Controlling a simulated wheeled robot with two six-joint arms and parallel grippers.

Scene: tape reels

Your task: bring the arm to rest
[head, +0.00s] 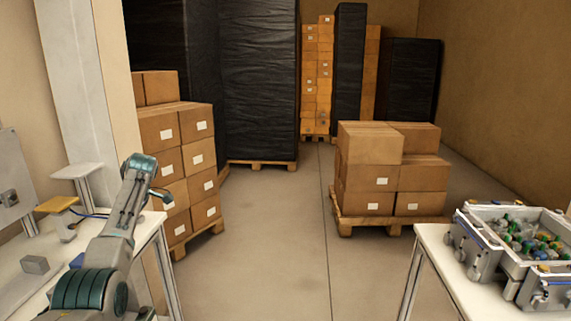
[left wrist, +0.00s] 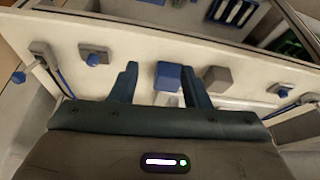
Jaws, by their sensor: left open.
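My left arm (head: 122,215) comes in from the left in the head view, raised and bent over the left white table; its gripper cannot be made out there. In the left wrist view my left gripper (left wrist: 160,80) is open, its two blue-green fingers apart with nothing held between them. A blue block (left wrist: 168,76) shows between and beyond the fingers, near the right finger. A grey block (left wrist: 217,78) is just right of it. My right arm and gripper are not in view.
A grey bin (head: 510,235) of small coloured parts stands on the right table (head: 437,240). Stacked cartons (head: 370,165) stand behind; the middle floor is clear.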

